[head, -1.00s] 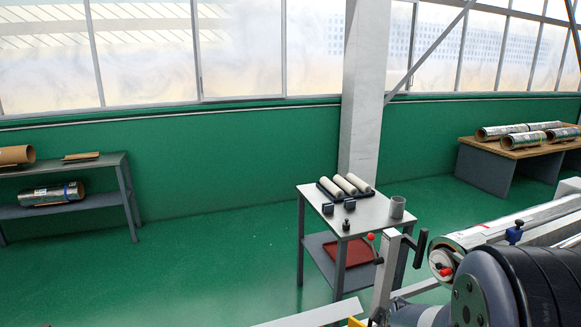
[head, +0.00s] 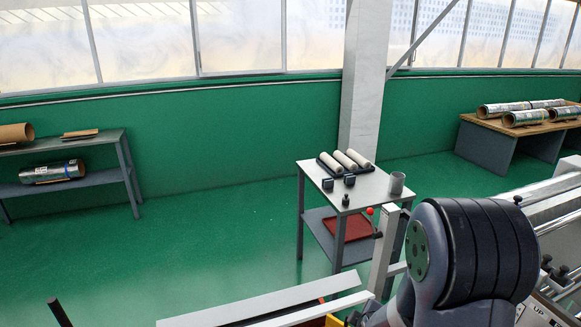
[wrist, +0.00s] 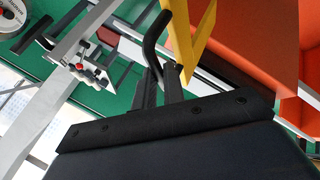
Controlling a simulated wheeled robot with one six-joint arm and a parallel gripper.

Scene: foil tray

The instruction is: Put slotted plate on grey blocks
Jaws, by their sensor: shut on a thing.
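My gripper (wrist: 162,88) shows in the wrist view, its two dark fingers close together and shut on a dark curved piece (wrist: 154,42). No slot shows in this piece, so I cannot tell whether it is the slotted plate. A yellow frame (wrist: 187,48) lies just beside it; whether they touch is unclear. In the head view my gripper is out of sight. Two small dark grey blocks (head: 327,184) (head: 350,180) stand side by side, apart, on a small metal table (head: 372,188), well away from my arm.
Behind the blocks, pale rolls (head: 344,160) lie in a dark rack. A grey cup (head: 397,182) and a small dark knobbed piece (head: 346,200) share the table. A red tray (head: 347,229) sits on its lower shelf. Long pale rails (head: 258,305) cross the foreground. Green floor is clear at left.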

